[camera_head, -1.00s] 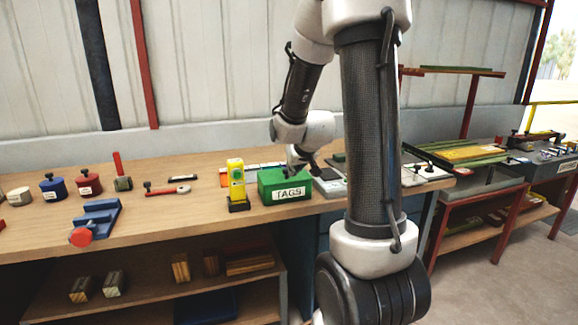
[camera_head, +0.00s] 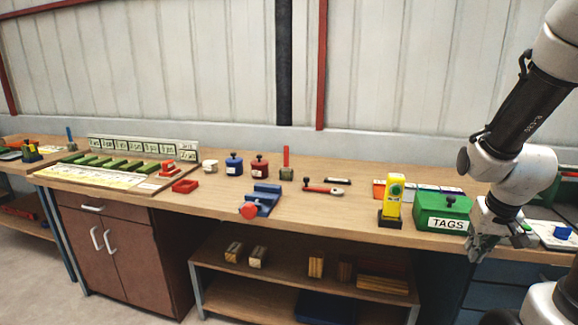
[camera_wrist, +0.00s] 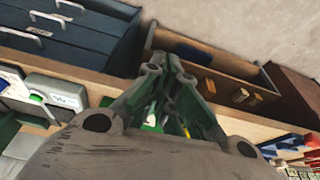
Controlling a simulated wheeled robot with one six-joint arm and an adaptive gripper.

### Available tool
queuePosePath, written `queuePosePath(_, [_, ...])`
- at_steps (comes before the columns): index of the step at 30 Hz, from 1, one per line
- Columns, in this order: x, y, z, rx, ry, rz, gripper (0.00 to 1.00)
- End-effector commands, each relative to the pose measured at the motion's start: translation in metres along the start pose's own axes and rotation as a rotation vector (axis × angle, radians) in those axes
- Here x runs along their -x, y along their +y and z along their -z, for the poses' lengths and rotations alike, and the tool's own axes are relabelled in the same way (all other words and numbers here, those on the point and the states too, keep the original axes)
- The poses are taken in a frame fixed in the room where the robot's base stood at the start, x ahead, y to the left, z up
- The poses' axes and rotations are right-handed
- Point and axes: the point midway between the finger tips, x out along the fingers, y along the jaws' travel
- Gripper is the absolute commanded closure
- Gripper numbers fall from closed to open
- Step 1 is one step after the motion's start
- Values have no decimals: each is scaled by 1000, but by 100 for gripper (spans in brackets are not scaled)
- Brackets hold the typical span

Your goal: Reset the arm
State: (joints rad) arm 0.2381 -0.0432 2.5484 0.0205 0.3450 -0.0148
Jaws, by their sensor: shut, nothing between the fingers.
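My arm (camera_head: 505,110) reaches in from the right edge of the head view, its wrist bent downward. My gripper (camera_head: 487,248) hangs pointing down at the right side of the green TAGS box (camera_head: 432,208), near the bench's front edge; whether it touches the box I cannot tell. In the wrist view my gripper (camera_wrist: 170,72) shows its fingers converged and shut, with nothing held between them. The bench front and the shelf below lie beyond the fingertips there.
A yellow device (camera_head: 392,195) stands left of the TAGS box. Blue drawers (camera_wrist: 75,45) with handles are below the bench. The air before the bench looks clear.

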Motion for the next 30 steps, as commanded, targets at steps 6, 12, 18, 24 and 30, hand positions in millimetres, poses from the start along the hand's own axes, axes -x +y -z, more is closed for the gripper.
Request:
queuePosePath(6, [85, -21, -57, 76, -137, 16, 100])
queuePosePath(12, [151, -35, -88, 162, -78, 36, 100])
queuePosePath(18, [180, -45, -86, 212, 63, 65, 100])
queuePosePath(24, [184, -47, -85, 222, 82, 71, 100])
queuePosePath(30, [184, -47, -85, 222, 82, 71, 100])
